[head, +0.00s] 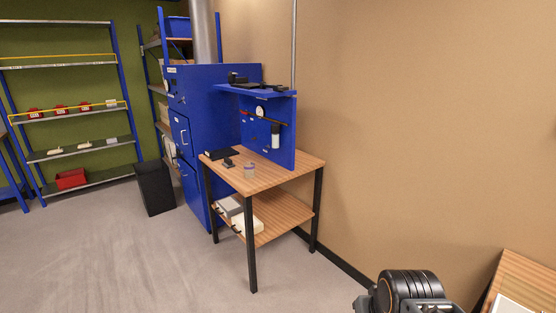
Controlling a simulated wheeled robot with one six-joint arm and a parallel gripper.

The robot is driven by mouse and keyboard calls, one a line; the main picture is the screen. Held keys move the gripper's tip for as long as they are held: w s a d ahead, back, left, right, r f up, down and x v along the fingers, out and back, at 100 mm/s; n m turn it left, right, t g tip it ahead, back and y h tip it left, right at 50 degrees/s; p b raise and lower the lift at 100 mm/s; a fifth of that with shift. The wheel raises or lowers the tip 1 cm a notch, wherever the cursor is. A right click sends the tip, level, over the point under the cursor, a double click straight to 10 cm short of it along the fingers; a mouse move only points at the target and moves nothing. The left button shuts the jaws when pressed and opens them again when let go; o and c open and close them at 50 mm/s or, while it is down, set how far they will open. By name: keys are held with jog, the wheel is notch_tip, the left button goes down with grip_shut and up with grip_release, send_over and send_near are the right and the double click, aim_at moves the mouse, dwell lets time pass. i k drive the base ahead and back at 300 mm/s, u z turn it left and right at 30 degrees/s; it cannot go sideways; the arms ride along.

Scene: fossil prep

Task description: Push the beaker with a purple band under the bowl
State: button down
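A small clear beaker (249,171) stands upright on the wooden top of the table against the blue cabinet. It has a faint purplish band, too small to make out well. I cannot pick out a bowl in this view. A black rounded part of my arm shows at the bottom right, far from the beaker. My gripper's fingers do not show.
The wooden table (285,172) has a lower shelf with boxes. A small dark object (228,162) and a black tray (222,153) lie left of the beaker. A blue panel (284,130) stands behind. A black bin (155,187) stands left; the floor in front is clear.

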aim_at(249, 170)
jog(key=i, duration=2.95)
jog(key=u, duration=3.2)
jog(key=i, duration=0.5)
